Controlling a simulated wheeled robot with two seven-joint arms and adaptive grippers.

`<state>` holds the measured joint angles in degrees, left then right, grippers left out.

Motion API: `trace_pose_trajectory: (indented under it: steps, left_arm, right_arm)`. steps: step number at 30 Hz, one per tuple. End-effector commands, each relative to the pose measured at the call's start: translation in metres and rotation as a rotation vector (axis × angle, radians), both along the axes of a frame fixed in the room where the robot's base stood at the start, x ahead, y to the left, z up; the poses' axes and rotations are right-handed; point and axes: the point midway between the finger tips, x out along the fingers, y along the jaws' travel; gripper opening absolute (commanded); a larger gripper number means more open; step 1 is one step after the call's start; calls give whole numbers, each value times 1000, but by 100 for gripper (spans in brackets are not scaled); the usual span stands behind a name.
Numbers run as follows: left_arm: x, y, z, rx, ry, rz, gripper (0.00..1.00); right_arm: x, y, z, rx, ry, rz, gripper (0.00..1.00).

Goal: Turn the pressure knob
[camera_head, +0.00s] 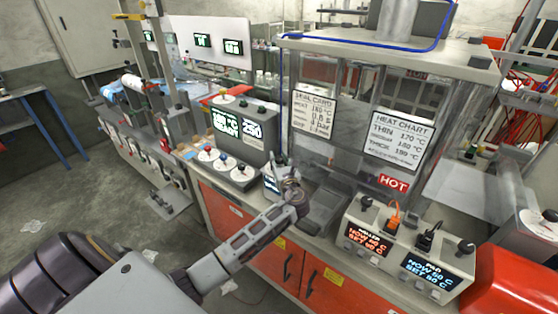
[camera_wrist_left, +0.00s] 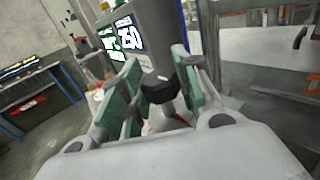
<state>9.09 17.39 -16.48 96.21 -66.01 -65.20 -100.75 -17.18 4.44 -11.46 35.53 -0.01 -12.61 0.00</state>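My left gripper (camera_head: 281,166) is over the counter, just right of the grey control box (camera_head: 245,130) with lit displays. In the left wrist view, the two green-padded fingers of the left gripper (camera_wrist_left: 155,82) stand apart. A black knob (camera_wrist_left: 160,90) with a pale mark on top shows between them. There is a gap to the left finger; I cannot tell whether the right finger touches it. In the head view the gripper hides this knob. A small unit with a lit display (camera_head: 270,185) sits beside the gripper, partly covered. My right gripper is not in view.
A clear-walled machine with a HOT sign (camera_head: 393,183) stands to the right. Orange cabinets (camera_head: 318,280) are below.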

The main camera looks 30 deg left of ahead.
Motion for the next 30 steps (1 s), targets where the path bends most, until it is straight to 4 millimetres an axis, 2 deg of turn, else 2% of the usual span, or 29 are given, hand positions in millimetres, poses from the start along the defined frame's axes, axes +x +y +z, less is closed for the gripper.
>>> trace_pose_trajectory:
  steps: [1, 5, 6, 20, 30]
  left_arm:
    - [0, 1, 1, 1, -2, 0, 37]
    - [0, 0, 1, 0, -1, 0, 54]
    - [0, 0, 1, 1, -1, 0, 54]
    - [-3, -4, 0, 0, 0, -2, 54]
    - [-28, -30, 0, 0, 0, -2, 54]
  right_arm:
    - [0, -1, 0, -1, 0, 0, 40]
    - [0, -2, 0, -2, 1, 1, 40]
    - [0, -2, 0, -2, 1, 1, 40]
    - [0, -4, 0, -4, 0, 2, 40]
    - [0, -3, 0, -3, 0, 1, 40]
